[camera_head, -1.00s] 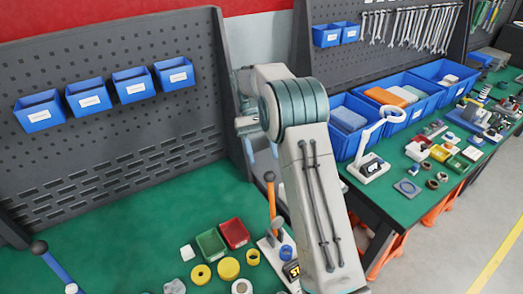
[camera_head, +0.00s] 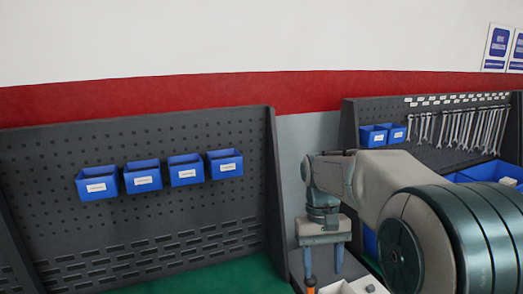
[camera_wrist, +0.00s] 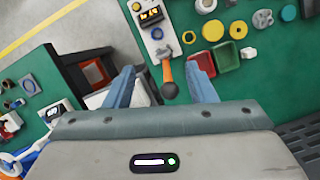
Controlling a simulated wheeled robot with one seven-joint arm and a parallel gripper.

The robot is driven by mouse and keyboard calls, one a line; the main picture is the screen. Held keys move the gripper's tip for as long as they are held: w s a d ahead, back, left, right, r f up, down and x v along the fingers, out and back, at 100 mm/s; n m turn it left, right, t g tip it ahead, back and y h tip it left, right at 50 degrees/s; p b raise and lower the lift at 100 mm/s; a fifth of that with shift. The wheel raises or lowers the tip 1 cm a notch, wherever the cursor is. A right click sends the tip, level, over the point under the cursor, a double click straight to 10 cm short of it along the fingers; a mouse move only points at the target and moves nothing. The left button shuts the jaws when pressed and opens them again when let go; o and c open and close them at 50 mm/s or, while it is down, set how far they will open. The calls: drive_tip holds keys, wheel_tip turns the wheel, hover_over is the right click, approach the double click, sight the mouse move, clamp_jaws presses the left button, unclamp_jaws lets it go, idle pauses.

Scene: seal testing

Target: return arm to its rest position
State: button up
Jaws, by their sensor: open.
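My gripper (camera_head: 324,268) hangs down at the end of my arm, in front of the gap between the two pegboards in the head view. Its two blue fingers are apart with nothing held between them. In the wrist view my gripper (camera_wrist: 161,68) also shows open and empty. An orange-handled lever with a dark knob (camera_wrist: 168,78) appears between the fingers there. I cannot tell the exact height of the fingers above the lever.
Blue bins (camera_head: 142,177) hang on the left pegboard (camera_head: 60,150). Wrenches (camera_head: 460,128) hang on the right one. The wrist view shows a red bin (camera_wrist: 201,62), a green bin (camera_wrist: 226,56) and yellow rings (camera_wrist: 212,31) on the green bench. A second green bench stands at left.

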drive_tip(key=s+f+t+b, duration=0.1)
drive_tip(key=s+t, duration=0.2)
drive_tip(key=s, duration=0.4)
drive_tip(key=s+d+f+t+b, duration=0.1)
drive_tip(key=s+f+t, duration=0.1)
drive_tip(key=s, duration=0.5)
drive_tip(key=shift+d+f+m+t+y, duration=0.25)
drive_tip(key=shift+d+m+t+y, duration=0.05)
drive_tip(key=shift+t, duration=0.4)
drive_tip(key=shift+s+f+t, duration=0.3)
drive_tip(key=shift+s+f, duration=0.1)
drive_tip(key=shift+s, duration=0.1)
drive_tip(key=shift+c, duration=0.2)
